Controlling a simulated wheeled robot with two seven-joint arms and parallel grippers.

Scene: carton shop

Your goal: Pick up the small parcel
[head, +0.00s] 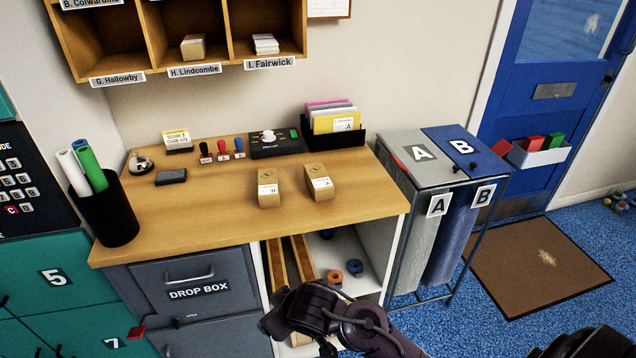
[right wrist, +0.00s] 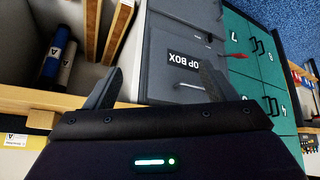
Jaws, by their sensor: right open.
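Two small brown cardboard parcels with white labels stand on the wooden counter (head: 225,215) in the head view: a left parcel (head: 269,188) and a right parcel (head: 319,182). They stand apart, near the counter's right half. Another small box (head: 193,47) lies in the H. Lindcombe pigeonhole. My right gripper (right wrist: 158,72) is open and empty in the right wrist view, with the drop box front beyond its fingers. In the head view my right arm is low in front of the counter, below the parcels, and its fingers are not clear. My left gripper is out of view.
A black card holder (head: 334,134), a stamp pad box (head: 275,144) and several stamps stand behind the parcels. A black bin of rolls (head: 107,218) is at the left. Tape rolls (head: 335,277) lie on the open shelf below. The counter's front middle is clear.

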